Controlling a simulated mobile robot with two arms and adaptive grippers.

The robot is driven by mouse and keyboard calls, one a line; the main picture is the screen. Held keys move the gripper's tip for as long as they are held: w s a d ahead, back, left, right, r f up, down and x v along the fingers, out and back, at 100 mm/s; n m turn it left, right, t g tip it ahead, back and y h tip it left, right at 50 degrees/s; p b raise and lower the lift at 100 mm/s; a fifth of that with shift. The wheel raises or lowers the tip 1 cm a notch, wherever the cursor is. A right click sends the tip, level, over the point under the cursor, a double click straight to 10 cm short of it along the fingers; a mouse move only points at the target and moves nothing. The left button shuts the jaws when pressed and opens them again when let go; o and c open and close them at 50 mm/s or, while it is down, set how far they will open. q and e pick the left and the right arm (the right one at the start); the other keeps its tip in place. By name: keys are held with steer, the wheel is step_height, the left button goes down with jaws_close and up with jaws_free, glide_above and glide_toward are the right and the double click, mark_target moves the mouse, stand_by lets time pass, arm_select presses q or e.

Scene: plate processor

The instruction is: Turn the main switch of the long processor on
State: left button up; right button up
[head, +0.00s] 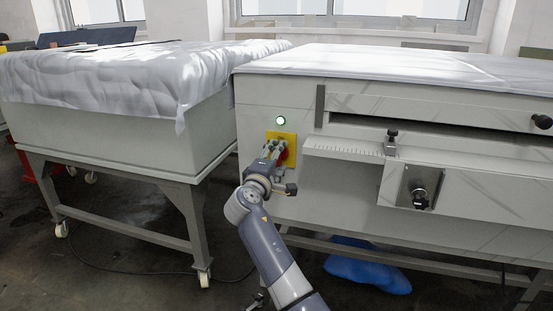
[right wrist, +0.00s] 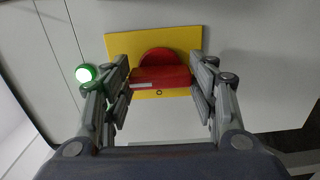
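The main switch is a red rotary knob (right wrist: 160,75) on a yellow plate (right wrist: 115,45), at the left end of the long processor (head: 330,190). In the right wrist view its raised bar lies across the picture, with a pale mark at its left. In the head view the yellow plate (head: 290,137) is partly hidden by my right gripper (head: 276,150). My right gripper also shows in the right wrist view (right wrist: 165,75), its fingers spread on either side of the knob. They are very close to it; contact is unclear. A green lamp (head: 280,120) above the switch is lit. My left gripper is not visible.
A cloth-covered wheeled table (head: 115,135) stands at the left, close to the processor. A graduated ledge (head: 345,149) and a lower knob (head: 419,198) stick out from the processor right of the switch. A blue bag (head: 365,268) lies underneath.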

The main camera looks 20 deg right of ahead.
steer(key=o, duration=0.4)
steer(key=shift+c, duration=0.2)
steer(key=v, duration=0.7)
steer(key=shift+s+a, duration=0.15)
steer(key=shift+s, duration=0.1)
